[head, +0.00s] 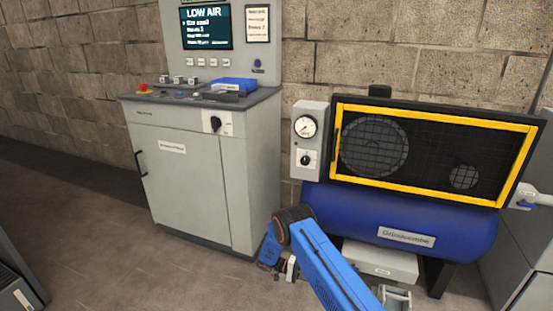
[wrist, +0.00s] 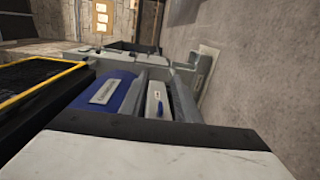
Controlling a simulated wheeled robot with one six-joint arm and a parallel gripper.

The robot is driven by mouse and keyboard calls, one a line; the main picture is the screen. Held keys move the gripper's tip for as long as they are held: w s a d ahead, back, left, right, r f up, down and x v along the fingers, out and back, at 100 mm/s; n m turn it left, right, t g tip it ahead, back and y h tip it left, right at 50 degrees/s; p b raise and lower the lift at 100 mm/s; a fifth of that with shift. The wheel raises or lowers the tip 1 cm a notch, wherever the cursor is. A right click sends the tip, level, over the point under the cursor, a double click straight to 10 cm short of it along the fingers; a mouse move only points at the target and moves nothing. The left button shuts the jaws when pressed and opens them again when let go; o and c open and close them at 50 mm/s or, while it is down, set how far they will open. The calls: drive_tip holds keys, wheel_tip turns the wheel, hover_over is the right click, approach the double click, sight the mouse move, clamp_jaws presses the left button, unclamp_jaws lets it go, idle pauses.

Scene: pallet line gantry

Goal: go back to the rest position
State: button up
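My blue arm reaches up from the bottom of the head view and folds over at a dark joint. My gripper (head: 290,268) is low beside that joint, between the grey control cabinet (head: 180,180) and the blue compressor tank (head: 350,222). It is small and partly hidden by the arm, so I cannot tell whether its fingers are open or shut. No held object shows. In the wrist view a pale block with a dark edge fills the bottom. The compressor tank (wrist: 116,92) is beyond it.
The cabinet's screen (head: 205,27) reads "LOW AIR". A gauge box (head: 309,140) stands beside the yellow-framed compressor guard (head: 433,122). A valve with a blue handle (head: 527,204) is at the right. A grey box (head: 395,297) sits low by the arm.

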drive_tip(key=d+r+y, duration=0.3)
drive_tip(key=r+y, duration=0.2)
drive_tip(key=r, duration=1.6)
drive_tip(key=s+d+r+t+y, duration=0.1)
drive_tip(key=s+d+r+y, duration=0.15)
drive_tip(key=r, duration=0.45)
drive_tip(key=s+d+r+n+y, duration=0.1)
drive_tip(key=s+r, duration=0.2)
drive_tip(key=r, duration=0.3)
drive_tip(key=s+d+r+t+y, duration=0.1)
drive_tip(key=s+r, duration=0.2)
drive_tip(key=r, duration=0.4)
drive_tip(key=s+d+r+n+t+y, duration=0.1)
drive_tip(key=s+d+r+t+y, duration=0.1)
drive_tip(key=s+r, duration=0.5)
drive_tip(key=s+d+r+t+y, duration=0.15)
drive_tip(key=s+r, duration=0.35)
drive_tip(key=s, duration=0.5)
drive_tip(key=s+r+n+t+y, duration=0.1)
drive_tip(key=s+t, duration=0.5)
drive_tip(key=s, duration=1.1)
drive_tip(key=shift+s+a+r+n+y, duration=0.2)
drive_tip(key=shift+a+n+y, duration=0.25)
drive_tip(key=shift+y, duration=0.65)
